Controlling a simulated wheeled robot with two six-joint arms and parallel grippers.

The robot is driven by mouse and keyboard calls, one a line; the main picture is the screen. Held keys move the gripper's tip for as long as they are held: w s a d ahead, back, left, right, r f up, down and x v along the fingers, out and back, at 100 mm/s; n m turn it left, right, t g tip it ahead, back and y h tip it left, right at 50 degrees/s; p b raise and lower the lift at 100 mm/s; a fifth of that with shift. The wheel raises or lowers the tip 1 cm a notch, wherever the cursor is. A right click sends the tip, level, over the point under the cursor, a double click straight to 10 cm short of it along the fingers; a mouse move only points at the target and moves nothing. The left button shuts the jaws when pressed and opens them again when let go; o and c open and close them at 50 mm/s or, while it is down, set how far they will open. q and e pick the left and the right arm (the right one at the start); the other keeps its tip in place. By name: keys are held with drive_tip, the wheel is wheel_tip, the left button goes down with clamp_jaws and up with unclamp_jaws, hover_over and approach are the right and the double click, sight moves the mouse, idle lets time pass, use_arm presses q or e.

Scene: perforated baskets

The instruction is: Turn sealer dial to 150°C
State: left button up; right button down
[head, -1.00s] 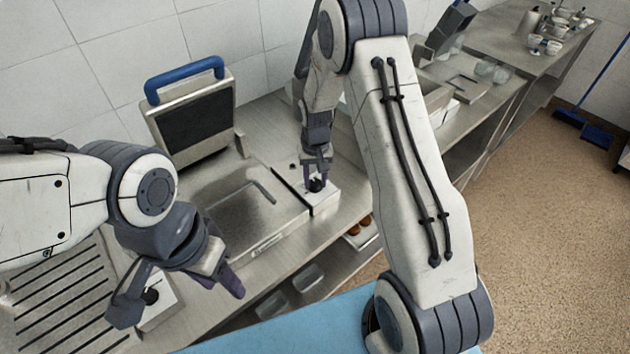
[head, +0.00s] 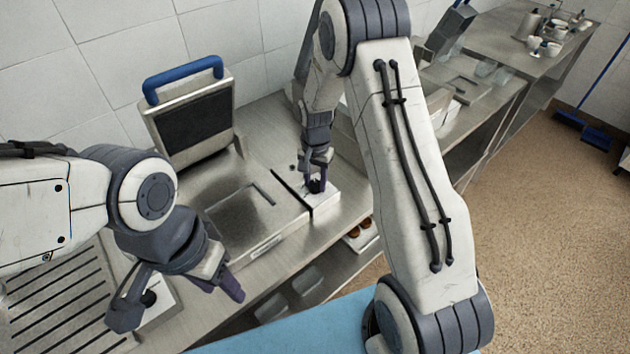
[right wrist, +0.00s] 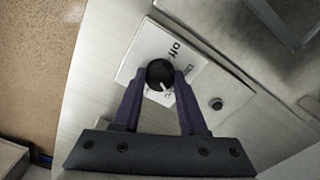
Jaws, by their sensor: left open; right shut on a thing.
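The sealer (head: 230,205) stands on the steel counter with its blue-handled lid raised. Its black dial (right wrist: 160,74) sits on a white label plate (right wrist: 148,52) with "off" and other partly covered print in the right wrist view. A pale pointer mark shows on the dial. My right gripper (head: 316,184) comes down over the control box and is shut on the dial, one finger on each side; it also shows in the right wrist view (right wrist: 159,80). My left gripper (head: 182,300) is open and empty, over the front of the counter at left.
A small dark knob (right wrist: 216,103) sits beside the dial. A slotted metal rack (head: 60,300) lies at lower left, with another dark knob (head: 149,298) by my left gripper. Glass containers (head: 290,300) stand on the shelf below. A blue surface (head: 300,330) lies in front.

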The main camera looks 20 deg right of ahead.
sight(315, 183)
drive_tip(key=shift+r, duration=0.1)
drive_tip(key=shift+c, duration=2.2)
unclamp_jaws()
wheel_tip(315, 183, up, 10)
drive_tip(key=b, duration=0.2)
drive_tip(key=shift+r, duration=0.2)
